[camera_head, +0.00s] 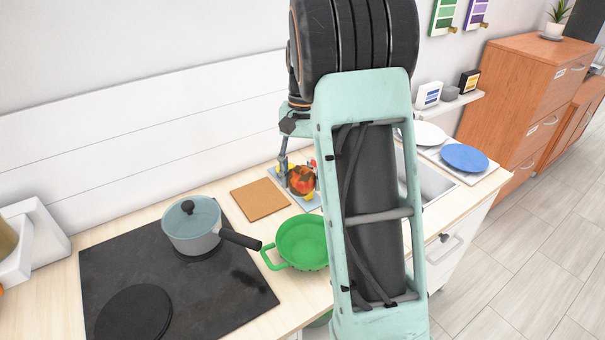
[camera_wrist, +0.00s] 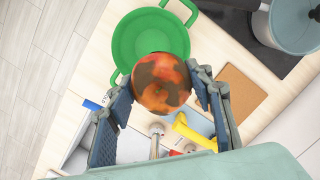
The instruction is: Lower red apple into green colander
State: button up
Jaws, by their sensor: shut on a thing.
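My gripper (camera_wrist: 161,86) is shut on the red apple (camera_wrist: 161,84), which has dark and orange mottling, with a finger on either side. In the head view, the apple (camera_head: 301,181) hangs from my gripper (camera_head: 298,178), beyond the green colander as I look. The green colander (camera_head: 294,246) stands on the counter between the hob and my arm, which hides its right part. In the wrist view, the colander (camera_wrist: 128,40) looks empty where its inside shows, and the apple covers part of its near rim. The exact height of the apple above the counter is unclear.
A lidded pot (camera_head: 192,230) stands on the black hob (camera_head: 225,285), its handle reaching close to the colander. A brown board (camera_head: 260,199) lies behind the colander. A yellow-handled item (camera_wrist: 190,132) lies below my gripper. A blue plate (camera_head: 465,157) is at the right.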

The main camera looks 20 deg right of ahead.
notch_tip(320, 180, down, 9)
jog(key=b, duration=0.4)
jog(key=shift+b, duration=0.35)
jog(key=shift+f, duration=0.1)
dwell(0.3)
jog(key=shift+f+b, duration=1.8)
jog(key=shift+f, duration=1.15)
jog(key=shift+f+b, duration=0.6)
jog(key=shift+f, duration=0.4)
jog(key=o, duration=1.3)
